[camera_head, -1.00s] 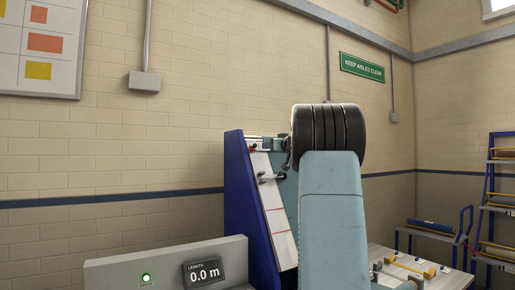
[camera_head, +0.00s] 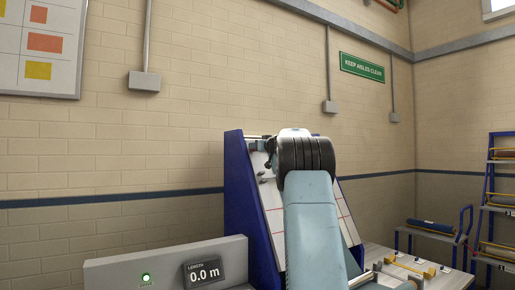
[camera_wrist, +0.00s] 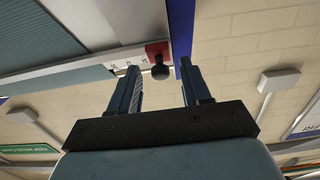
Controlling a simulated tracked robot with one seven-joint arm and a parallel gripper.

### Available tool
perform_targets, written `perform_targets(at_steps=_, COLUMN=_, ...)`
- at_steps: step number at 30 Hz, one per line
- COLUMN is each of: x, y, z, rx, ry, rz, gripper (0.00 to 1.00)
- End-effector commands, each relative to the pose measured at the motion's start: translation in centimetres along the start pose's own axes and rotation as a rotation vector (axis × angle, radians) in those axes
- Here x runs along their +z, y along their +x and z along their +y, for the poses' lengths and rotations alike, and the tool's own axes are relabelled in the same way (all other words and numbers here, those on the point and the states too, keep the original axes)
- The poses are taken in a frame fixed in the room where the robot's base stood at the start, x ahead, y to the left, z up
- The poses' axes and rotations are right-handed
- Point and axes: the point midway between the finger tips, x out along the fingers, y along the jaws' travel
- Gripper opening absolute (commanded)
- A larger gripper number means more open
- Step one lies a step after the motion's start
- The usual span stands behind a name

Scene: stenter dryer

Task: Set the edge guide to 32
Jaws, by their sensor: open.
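The edge guide shows in the wrist view as a red block (camera_wrist: 156,48) with a dark round knob (camera_wrist: 160,72). It sits at the end of a pale scale strip (camera_wrist: 92,72) whose small figures I cannot read. My gripper (camera_wrist: 160,67) is open, with one finger on each side of the knob in the picture. Whether either finger touches it, I cannot tell. In the head view my gripper (camera_head: 265,146) is at the top of the sloped machine panel (camera_head: 272,208), and the red block is hidden there.
A blue side frame (camera_head: 246,205) bounds the panel on the left. A grey console (camera_head: 120,270) with a length display (camera_head: 203,273) reading 0.0 m stands at lower left. A pale bench (camera_head: 430,278) is at lower right, with racks of rolls (camera_head: 497,200) beyond.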

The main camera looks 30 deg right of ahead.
Motion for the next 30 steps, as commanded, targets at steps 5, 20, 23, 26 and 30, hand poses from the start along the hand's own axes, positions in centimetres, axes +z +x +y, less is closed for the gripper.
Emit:
perform_targets(at_steps=5, x=0.03, y=0.01, z=0.01, rx=0.000, ry=0.000, rz=0.000, gripper=0.48)
perform_targets(at_steps=20, x=0.03, y=-0.01, z=0.00, rx=0.000, ry=0.000, rz=0.000, gripper=0.02)
perform_targets(at_steps=23, x=0.04, y=-0.01, z=0.00, rx=0.000, ry=0.000, rz=0.000, gripper=0.00)
perform_targets(at_steps=26, x=0.04, y=-0.01, z=0.00, rx=0.000, ry=0.000, rz=0.000, gripper=0.00)
perform_targets(at_steps=30, x=0.04, y=-0.01, z=0.00, rx=0.000, ry=0.000, rz=0.000, gripper=0.00)
